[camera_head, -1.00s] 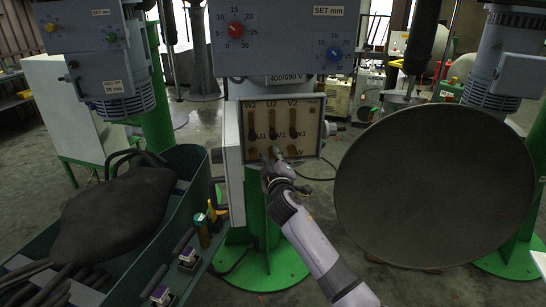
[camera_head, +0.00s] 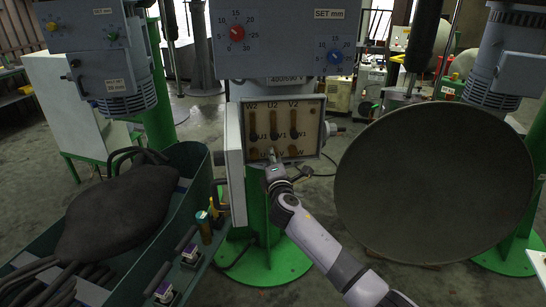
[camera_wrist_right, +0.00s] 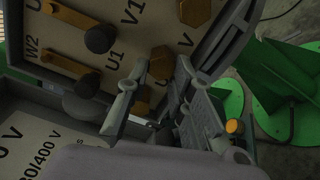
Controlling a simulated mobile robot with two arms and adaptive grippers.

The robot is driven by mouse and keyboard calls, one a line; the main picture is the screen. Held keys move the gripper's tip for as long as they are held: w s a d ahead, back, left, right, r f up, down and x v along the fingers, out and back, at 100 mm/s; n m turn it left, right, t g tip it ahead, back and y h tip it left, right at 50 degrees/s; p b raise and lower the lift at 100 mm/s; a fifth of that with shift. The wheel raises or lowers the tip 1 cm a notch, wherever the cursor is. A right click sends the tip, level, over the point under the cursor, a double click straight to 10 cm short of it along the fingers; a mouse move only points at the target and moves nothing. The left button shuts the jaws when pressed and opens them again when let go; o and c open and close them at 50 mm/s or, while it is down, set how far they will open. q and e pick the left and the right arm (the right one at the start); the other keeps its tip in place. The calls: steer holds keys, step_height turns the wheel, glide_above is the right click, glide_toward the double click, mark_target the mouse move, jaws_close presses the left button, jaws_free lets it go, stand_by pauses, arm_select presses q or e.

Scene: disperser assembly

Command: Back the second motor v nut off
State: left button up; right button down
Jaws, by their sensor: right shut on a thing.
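The motor terminal box (camera_head: 312,135) is open and shows a pale panel with brass strips, dark posts and lettered terminals. My right gripper (camera_head: 271,155) reaches up to the middle of its lower row and largely hides the V nut in the head view. In the right wrist view, the brass V nut (camera_wrist_right: 160,63) sits by the printed V, between the tips of my right gripper (camera_wrist_right: 161,70), which is shut on it. Other brass nuts show at the left of the lower row (camera_head: 254,152) and toward the W side (camera_wrist_right: 195,10). My left gripper is in neither view.
A large grey disc (camera_head: 435,185) stands close to the right of my right arm. A green bin (camera_head: 205,175) with a dark bag (camera_head: 115,212) and cables is on the left. The box's open cover (camera_head: 236,165) stands at its left side. A green base (camera_head: 275,265) is below.

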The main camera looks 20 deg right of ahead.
steer(key=shift+f+n, duration=0.15)
steer(key=shift+n, duration=0.85)
steer(key=c, duration=1.4)
jaws_free()
steer(key=shift+s, duration=0.1)
steer(key=s+a, duration=0.2)
steer(key=s, duration=0.9)
steer(key=shift+s, duration=0.35)
